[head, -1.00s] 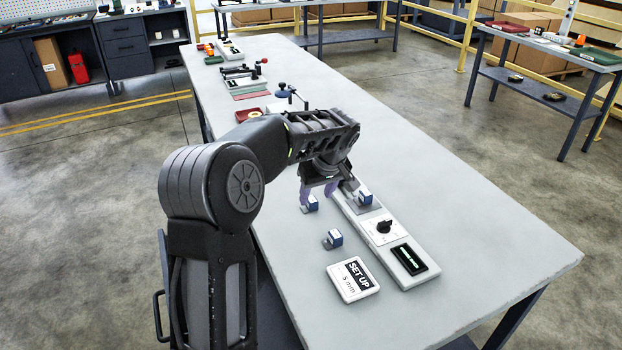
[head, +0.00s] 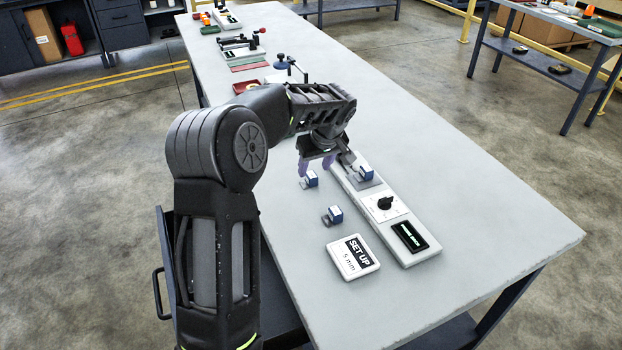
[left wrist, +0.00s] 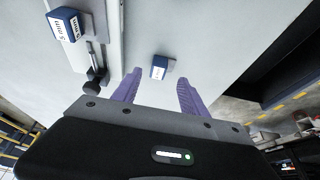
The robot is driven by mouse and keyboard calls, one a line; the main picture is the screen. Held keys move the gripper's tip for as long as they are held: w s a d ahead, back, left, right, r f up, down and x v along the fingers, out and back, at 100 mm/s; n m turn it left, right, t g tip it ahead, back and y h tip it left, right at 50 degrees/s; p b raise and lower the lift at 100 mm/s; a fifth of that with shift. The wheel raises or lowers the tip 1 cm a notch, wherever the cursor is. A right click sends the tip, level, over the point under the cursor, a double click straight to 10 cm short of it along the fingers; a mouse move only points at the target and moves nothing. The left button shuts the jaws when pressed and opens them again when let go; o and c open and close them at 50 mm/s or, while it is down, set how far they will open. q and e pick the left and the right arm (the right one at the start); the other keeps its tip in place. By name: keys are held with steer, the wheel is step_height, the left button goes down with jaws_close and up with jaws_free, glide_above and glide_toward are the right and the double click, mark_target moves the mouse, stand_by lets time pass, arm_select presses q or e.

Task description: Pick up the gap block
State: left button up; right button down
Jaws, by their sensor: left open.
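Several small blue blocks with white labels show. One block (head: 311,179) stands on the table just below my left gripper (head: 316,167), and a second block (head: 335,215) stands nearer. A third block (head: 366,173) sits on the long light-grey device (head: 372,222). My left gripper has purple fingers, open and empty. In the left wrist view, a block (left wrist: 159,67) lies ahead of the gap between the fingertips (left wrist: 159,80), seemingly apart from them. The block on the device (left wrist: 66,24) there has a label that appears to read 5 mm.
The device carries a black dial (head: 385,203) and a dark display (head: 408,237). A sign (head: 352,257) reading SET UP 5 mm lies at its near left. Other fixtures and a red tray (head: 247,87) stand farther back. The table's right side (head: 480,220) is clear.

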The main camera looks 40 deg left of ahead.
mark_target(312, 175)
arm_select(q)
steer(key=shift+w+a+f+p, duration=0.1)
steer(key=shift+a+f+p, duration=0.1)
steer(key=shift+f+p, duration=0.15)
steer(key=p+x, duration=0.1)
steer(key=x, duration=0.2)
steer(key=shift+w+a+f, duration=0.1)
steer(key=shift+w+f, duration=0.1)
steer(key=shift+a+f, duration=0.1)
steer(key=shift+f, duration=0.3)
steer(key=shift+c, duration=0.5)
jaws_close()
